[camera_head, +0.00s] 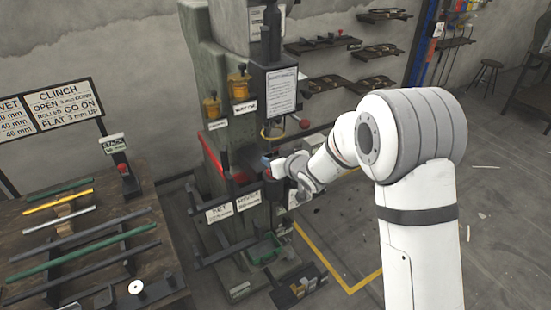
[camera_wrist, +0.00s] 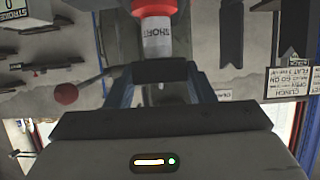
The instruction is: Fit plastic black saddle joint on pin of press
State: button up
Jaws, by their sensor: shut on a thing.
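The press (camera_head: 205,95) is a tall grey-green machine in the middle of the head view. My gripper (camera_head: 268,163) is at its work area, in front of the press body. In the wrist view, my gripper's blue fingers (camera_wrist: 163,88) stand on either side of a small dark grey piece (camera_wrist: 165,90), taken to be the saddle joint; it is mostly hidden. A pale cylinder marked SHORT (camera_wrist: 157,40), with a red band, lies just beyond the fingertips in that picture. I cannot tell whether it touches the held piece. The pin cannot be made out.
A red ball knob (camera_head: 305,124) is close to my arm and shows in the wrist view (camera_wrist: 66,93). A table with coloured bars (camera_head: 85,235) stands at left. A green tray (camera_head: 263,250) sits low on the press. Open floor (camera_head: 500,220) lies right.

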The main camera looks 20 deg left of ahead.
jog(key=o, duration=1)
jog(key=b+v, duration=0.1)
jog(key=v, duration=0.6)
jog(key=shift+s+d+r, duration=0.15)
jog(key=shift+s+d, duration=0.1)
jog(key=shift+d, duration=0.05)
